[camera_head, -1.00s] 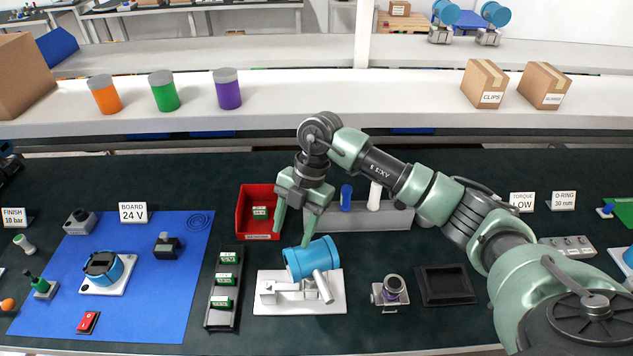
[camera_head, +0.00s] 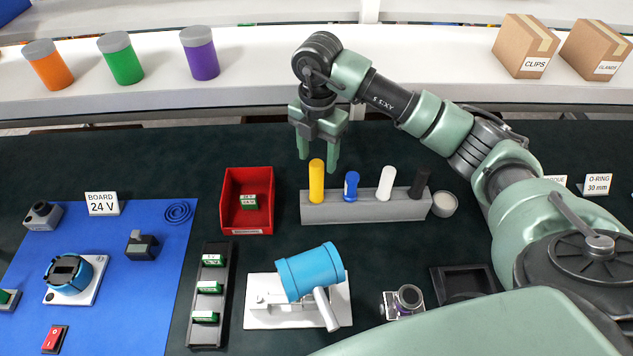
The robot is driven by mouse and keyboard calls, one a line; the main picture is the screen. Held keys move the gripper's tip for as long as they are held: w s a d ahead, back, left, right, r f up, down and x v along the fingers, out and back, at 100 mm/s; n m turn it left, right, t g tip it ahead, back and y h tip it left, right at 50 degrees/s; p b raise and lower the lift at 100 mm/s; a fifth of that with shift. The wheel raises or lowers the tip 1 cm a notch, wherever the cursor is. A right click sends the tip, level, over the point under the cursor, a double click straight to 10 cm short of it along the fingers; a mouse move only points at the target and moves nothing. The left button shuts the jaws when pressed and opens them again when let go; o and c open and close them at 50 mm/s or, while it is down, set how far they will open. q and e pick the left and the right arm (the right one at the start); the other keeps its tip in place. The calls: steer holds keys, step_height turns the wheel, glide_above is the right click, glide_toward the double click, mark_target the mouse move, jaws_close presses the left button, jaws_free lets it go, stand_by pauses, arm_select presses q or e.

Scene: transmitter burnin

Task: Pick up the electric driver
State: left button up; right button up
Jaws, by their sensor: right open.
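A grey rack (camera_head: 365,207) holds several upright handles in a row. They are a yellow handle (camera_head: 316,182), a blue one (camera_head: 351,186), a white one (camera_head: 386,183) and a black one (camera_head: 420,184). The frames do not show clearly which of them is the electric driver. My right gripper (camera_head: 318,162) points down with its fingers apart, at the top of the yellow handle. The yellow handle's top shows between the fingertips, and I cannot tell whether they touch it. My left gripper is not in view.
A red bin (camera_head: 233,212) stands left of the rack and a small round pot (camera_head: 444,204) right of it. A blue cylinder (camera_head: 311,271) lies on a white fixture (camera_head: 260,316) in front. A dark strip (camera_head: 208,328) holds green boards. A shelf runs behind.

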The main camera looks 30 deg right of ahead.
mark_target(317, 177)
step_height(317, 177, down, 7)
steer(key=p, duration=0.2)
steer(key=shift+a+r+p, duration=0.1)
steer(key=shift+r+p, duration=0.1)
steer(key=shift+p, duration=0.15)
steer(key=shift+f, duration=0.4)
steer(key=shift+c, duration=0.3)
jaws_close()
